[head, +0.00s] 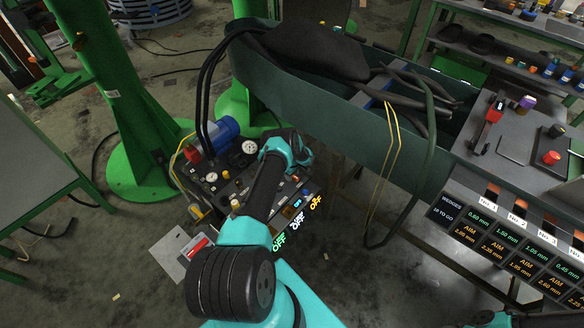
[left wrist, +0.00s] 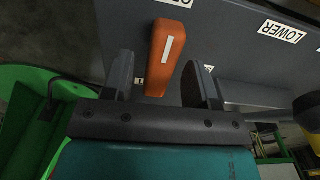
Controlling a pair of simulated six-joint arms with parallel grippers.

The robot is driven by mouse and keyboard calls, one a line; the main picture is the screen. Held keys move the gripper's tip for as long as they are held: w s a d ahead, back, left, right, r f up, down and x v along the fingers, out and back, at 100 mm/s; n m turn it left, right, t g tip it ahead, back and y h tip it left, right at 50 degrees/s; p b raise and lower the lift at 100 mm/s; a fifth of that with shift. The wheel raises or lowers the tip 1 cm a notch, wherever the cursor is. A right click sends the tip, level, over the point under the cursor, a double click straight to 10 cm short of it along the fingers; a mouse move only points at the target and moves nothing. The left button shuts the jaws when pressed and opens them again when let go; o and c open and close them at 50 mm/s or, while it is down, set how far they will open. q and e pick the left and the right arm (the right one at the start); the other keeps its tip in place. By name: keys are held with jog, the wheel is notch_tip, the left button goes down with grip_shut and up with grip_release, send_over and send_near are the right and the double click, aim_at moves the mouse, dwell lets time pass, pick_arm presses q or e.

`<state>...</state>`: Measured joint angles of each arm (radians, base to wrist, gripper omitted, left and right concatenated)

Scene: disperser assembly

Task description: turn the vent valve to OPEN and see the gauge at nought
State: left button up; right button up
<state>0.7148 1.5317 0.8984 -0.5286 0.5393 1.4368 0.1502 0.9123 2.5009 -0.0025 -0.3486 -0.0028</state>
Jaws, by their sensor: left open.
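In the left wrist view an orange handle with a white stripe (left wrist: 167,55) stands out from a dark grey panel (left wrist: 235,45). My left gripper (left wrist: 160,75) is open, with one finger on each side of the handle and gaps showing between. A label above the handle is cut off, so I cannot read the valve's setting. In the head view my left arm reaches over the pump unit, and its wrist hides part of the panel there. A white-faced gauge (head: 249,147) shows left of the wrist; its needle is too small to read. My right gripper is not in view.
A LOWER label (left wrist: 283,32) and a black knob (left wrist: 308,112) sit right of the handle. In the head view, a blue motor (head: 222,131) and a smaller dial (head: 212,177) are near the gauge. A long green trough (head: 300,88) and black hoses (head: 205,90) stand behind.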

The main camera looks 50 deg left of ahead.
pick_arm(q)
notch_tip(320, 180, up, 17)
jog(key=shift+r, duration=0.15)
dwell(0.7)
dwell(0.3)
jog(key=s+d+r+m+h, duration=0.1)
jog(key=s+d+m, duration=0.15)
jog(key=d, duration=0.65)
jog(key=s+d+r+m+t+h, duration=0.1)
jog(key=d+m, duration=0.3)
jog(key=d, duration=0.5)
jog(key=s+d+r+m+h, duration=0.1)
jog(key=d+m, duration=0.2)
jog(key=d, duration=0.6)
jog(key=s+d+r+m, duration=0.4)
jog(key=s+d, duration=0.3)
jog(key=s, duration=0.1)
jog(key=s+d+r+m, duration=0.4)
jog(key=s+d, duration=0.3)
jog(key=s, duration=0.1)
jog(key=shift+d+r+h, duration=0.25)
jog(key=shift+r+h, duration=0.05)
jog(key=shift+h, duration=0.1)
jog(key=shift+s, duration=0.1)
